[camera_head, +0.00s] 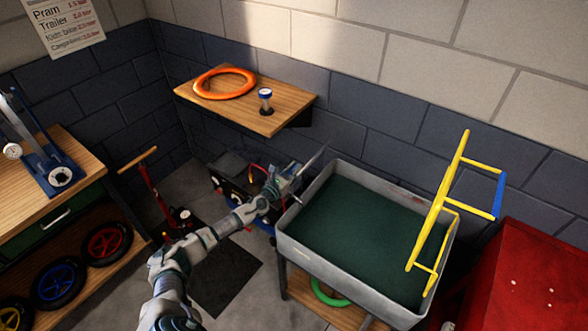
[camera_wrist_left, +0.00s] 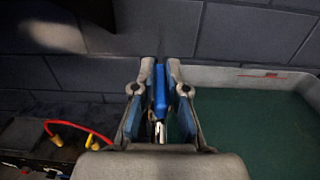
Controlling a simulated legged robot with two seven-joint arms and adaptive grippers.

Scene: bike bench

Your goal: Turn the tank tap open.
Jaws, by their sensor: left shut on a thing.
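The grey tank (camera_head: 300,240) holds dark green water and stands right of centre in the head view. Its rim also shows at the right of the left wrist view (camera_wrist_left: 245,76). My left gripper (camera_head: 292,176) is at the tank's left back corner. In the left wrist view its two fingers (camera_wrist_left: 160,92) are closed on the blue tap handle (camera_wrist_left: 160,88). Bare metal shows at the near end of the handle. In the head view the gripper hides most of the tap. My right gripper is not in view.
A wall shelf (camera_head: 225,108) with an orange ring (camera_head: 224,83) and a small gauge-like item (camera_head: 265,98) is behind. A red cabinet (camera_head: 530,280) is at right. A red floor pump (camera_head: 155,190) stands left.

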